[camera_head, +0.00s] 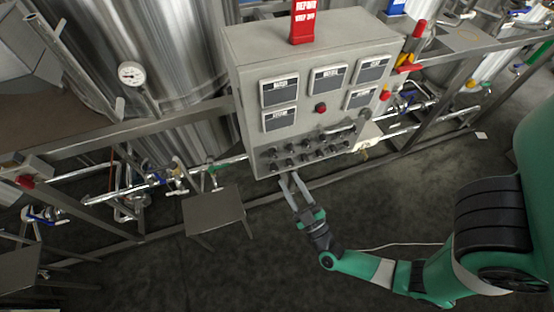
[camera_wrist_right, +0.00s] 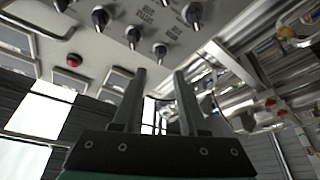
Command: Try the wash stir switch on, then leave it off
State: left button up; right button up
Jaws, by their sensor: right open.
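The grey control box (camera_head: 250,100) has rows of small dark switches (camera_head: 305,147) along its sloped lower face. In the right wrist view several black switches (camera_wrist_right: 133,36) show close up with small upside-down labels; I cannot tell for sure which is the wash stir switch, nor its setting. My right gripper (camera_head: 290,178) is open and empty, just below the left part of the switch rows, fingers pointing up at them. In the right wrist view its two fingertips (camera_wrist_right: 160,74) stand apart, near the lowest switch (camera_wrist_right: 160,50) and apparently not touching it. My left gripper is not in view.
A red button (camera_head: 321,108) sits among dark display panels (camera_head: 329,79) on the box front. A red sign (camera_head: 304,22) stands on top. Steel tanks (camera_head: 170,60), pipes and frame rails surround the box. A small metal step (camera_head: 214,210) stands at lower left. Floor in front is mostly clear.

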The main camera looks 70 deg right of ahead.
aim_at(276, 157)
jog(key=x, duration=0.8)
jog(key=shift+w+d, duration=0.1)
jog(key=shift+w, duration=0.05)
grip_shut()
